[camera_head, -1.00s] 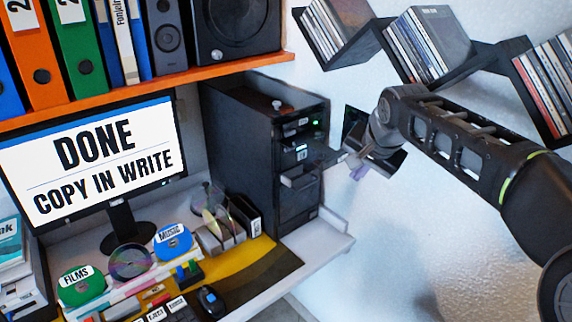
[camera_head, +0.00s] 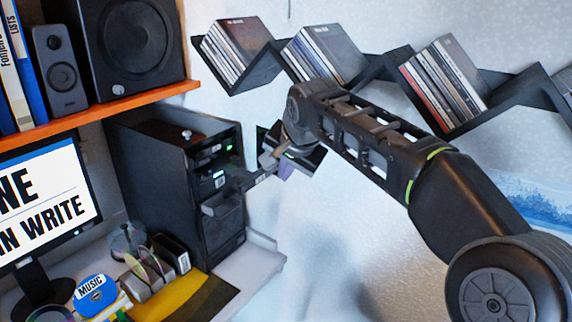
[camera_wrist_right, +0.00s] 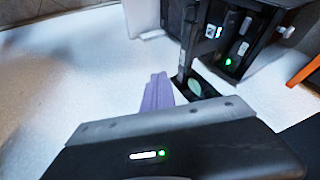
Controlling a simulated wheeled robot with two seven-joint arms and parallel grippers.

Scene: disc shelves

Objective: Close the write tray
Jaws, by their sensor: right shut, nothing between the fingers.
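The black disc tower (camera_head: 165,185) stands on the desk. A dark tray (camera_head: 246,182) sticks out of its front, below a drive with a small white label; I cannot read whether it is the write tray. A lower grey drawer-like part (camera_head: 221,203) also juts out. My right gripper (camera_head: 284,171) is shut and empty, at the outer end of the dark tray; whether it touches cannot be told. In the right wrist view its purple fingers (camera_wrist_right: 157,93) are beside a dark part holding a pale round disc (camera_wrist_right: 194,87). My left gripper is not in view.
A monitor (camera_head: 45,195) shows partly cut-off words. Disc holders (camera_head: 150,275) and a blue disc labelled MUSIC (camera_head: 92,292) are left of the tower. A black zigzag wall shelf (camera_head: 375,72) with discs runs above my right arm. An orange shelf (camera_head: 95,115) is above the monitor.

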